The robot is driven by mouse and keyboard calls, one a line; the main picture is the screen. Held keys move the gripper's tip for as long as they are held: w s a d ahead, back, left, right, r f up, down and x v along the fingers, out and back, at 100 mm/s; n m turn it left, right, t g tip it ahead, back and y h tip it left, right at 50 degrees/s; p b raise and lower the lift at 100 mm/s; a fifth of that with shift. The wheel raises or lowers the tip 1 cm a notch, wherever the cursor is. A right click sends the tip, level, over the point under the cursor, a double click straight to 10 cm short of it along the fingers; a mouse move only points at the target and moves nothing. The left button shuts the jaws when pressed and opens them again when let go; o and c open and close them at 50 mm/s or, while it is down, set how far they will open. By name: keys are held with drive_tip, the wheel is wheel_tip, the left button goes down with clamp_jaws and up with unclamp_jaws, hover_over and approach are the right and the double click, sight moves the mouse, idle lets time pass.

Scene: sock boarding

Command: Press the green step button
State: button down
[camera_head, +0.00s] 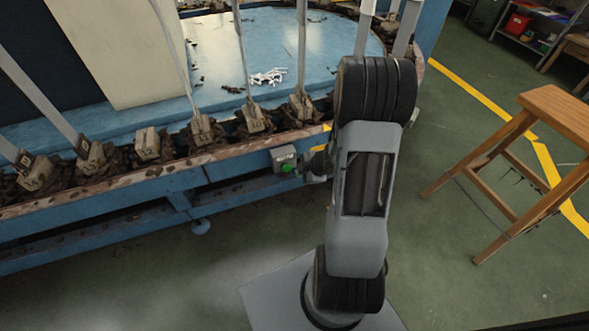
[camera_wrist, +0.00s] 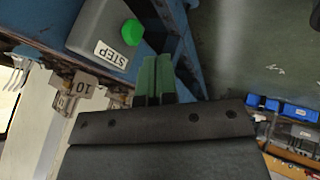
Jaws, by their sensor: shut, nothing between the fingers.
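The green step button (camera_head: 287,168) sits on a small grey box (camera_head: 281,154) fixed to the front edge of the blue machine. In the wrist view the round button (camera_wrist: 132,32) stands out from the grey box (camera_wrist: 92,30), which has a white STEP label. My gripper (camera_wrist: 156,62) has its two green fingers shut together and empty. The fingertips appear below and slightly right of the button in the wrist view, with a visible gap between them in the picture. In the head view my gripper (camera_head: 317,166) is just right of the box, partly hidden by my arm.
The blue machine (camera_head: 185,195) carries a row of numbered blocks with upright bars along its edge. A wooden stool (camera_head: 560,112) stands on the right. Green floor (camera_head: 450,150) lies between it and my arm. Shelving with containers is at the top right.

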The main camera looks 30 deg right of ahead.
drive_tip(key=shift+p+v, duration=0.95)
drive_tip(key=shift+v, duration=1.25)
idle(1.0)
wheel_tip(320, 180, up, 30)
drive_tip(key=w+m+h+p, duration=0.2)
drive_tip(key=m+h+p, duration=0.6)
drive_tip(key=p, duration=0.7)
drive_tip(key=s+a+r+m+g+y+p, duration=0.2)
drive_tip(key=s+a+r+m+y+p, duration=0.2)
drive_tip(key=s+a+r+p, duration=0.5)
drive_tip(key=s+a+r+m, duration=0.2)
drive_tip(key=a+r, duration=0.2)
drive_tip(key=r, duration=0.1)
drive_tip(key=shift+s+r+m+g+y, duration=0.2)
drive_tip(key=shift+s+m+g+y, duration=0.1)
drive_tip(key=shift+s+m+g, duration=0.1)
